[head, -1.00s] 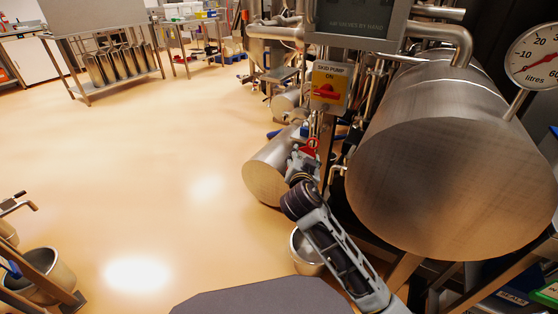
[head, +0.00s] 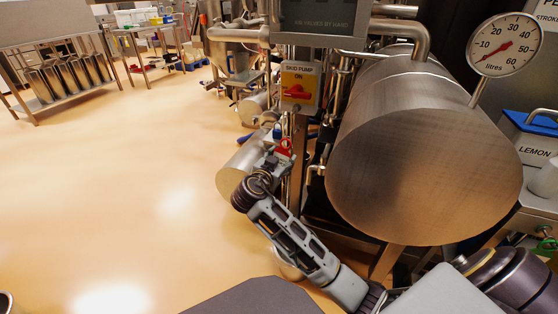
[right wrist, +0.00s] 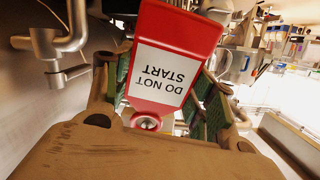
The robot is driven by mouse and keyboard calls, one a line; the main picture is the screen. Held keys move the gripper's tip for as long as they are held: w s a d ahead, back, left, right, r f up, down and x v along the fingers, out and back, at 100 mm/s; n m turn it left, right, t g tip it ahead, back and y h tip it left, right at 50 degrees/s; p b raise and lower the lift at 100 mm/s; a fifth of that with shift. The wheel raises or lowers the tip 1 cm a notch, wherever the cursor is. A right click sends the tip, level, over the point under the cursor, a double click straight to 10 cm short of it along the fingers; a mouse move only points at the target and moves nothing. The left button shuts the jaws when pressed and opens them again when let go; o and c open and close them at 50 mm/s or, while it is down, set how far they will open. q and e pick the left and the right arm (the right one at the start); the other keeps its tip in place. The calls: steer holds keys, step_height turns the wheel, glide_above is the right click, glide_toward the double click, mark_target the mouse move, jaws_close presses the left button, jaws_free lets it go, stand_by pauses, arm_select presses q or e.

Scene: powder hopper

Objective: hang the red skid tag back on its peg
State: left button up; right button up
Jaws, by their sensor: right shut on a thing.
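The red skid tag (head: 285,147) is in my right gripper (head: 275,159), below the skid pump switch box in the head view. In the right wrist view the tag (right wrist: 165,60) is a red plate with a white label reading "DO NOT START", upside down in that picture. A round metal eyelet (right wrist: 147,122) shows at its lower end, near the palm. The green-padded fingers (right wrist: 165,98) of my right gripper are shut on the tag from both sides. I cannot make out the peg in either view. My left gripper is not in view.
The yellow and grey skid pump box (head: 299,85) with a red switch hangs above the tag. A large steel drum (head: 420,150) stands close on the right, with a litres dial (head: 504,45). Steel pipes (right wrist: 72,30) are near the gripper. Open floor (head: 130,180) lies left.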

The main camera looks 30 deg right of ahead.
steer(key=shift+w+d, duration=0.25)
steer(key=shift+d, duration=0.05)
steer(key=shift+x, duration=1.2)
steer(key=b+x, duration=0.1)
steer(key=x, duration=0.5)
steer(key=shift+w+d+b, duration=0.25)
steer(key=shift+b, duration=0.15)
stand_by(0.6)
stand_by(0.6)
